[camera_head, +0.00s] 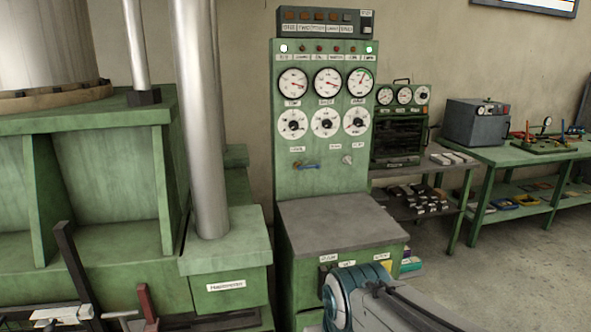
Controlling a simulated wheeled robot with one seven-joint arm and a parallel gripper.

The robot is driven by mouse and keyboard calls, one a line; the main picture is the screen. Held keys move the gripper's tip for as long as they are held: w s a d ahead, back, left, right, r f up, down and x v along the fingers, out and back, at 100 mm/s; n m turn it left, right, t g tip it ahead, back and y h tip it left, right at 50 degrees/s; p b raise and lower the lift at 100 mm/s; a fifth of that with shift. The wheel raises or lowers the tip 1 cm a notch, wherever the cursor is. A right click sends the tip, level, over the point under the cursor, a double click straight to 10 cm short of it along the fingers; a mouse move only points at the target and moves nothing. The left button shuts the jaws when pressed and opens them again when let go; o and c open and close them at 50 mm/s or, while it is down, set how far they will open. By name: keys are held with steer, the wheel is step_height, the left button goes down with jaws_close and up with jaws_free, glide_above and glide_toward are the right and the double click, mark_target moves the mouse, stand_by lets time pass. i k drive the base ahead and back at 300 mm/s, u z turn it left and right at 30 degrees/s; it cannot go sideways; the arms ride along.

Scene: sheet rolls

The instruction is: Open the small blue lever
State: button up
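A small blue lever (308,167) sits low on the front of the upright green control panel (345,190), at its left side below the dials. It lies almost level, with a brownish pivot at its left end and a small label above it. A small pale knob (347,159) is to its right on the same panel. Part of my arm shows at the bottom of the view, in front of the panel's base. My gripper is not visible, and nothing touches the lever.
A grey-topped green cabinet (335,218) juts out below the panel. A large green press with steel columns (203,120) stands close on the left. A green workbench (545,150) with a grey box (475,123) is on the right. The floor (500,270) at the right is clear.

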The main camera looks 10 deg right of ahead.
mark_target(318, 166)
steer(key=k, duration=0.5)
steer(key=z, duration=0.8)
steer(key=i, duration=1.65)
steer(key=u, duration=0.7)
steer(key=i, duration=0.6)
steer(key=u, duration=0.45)
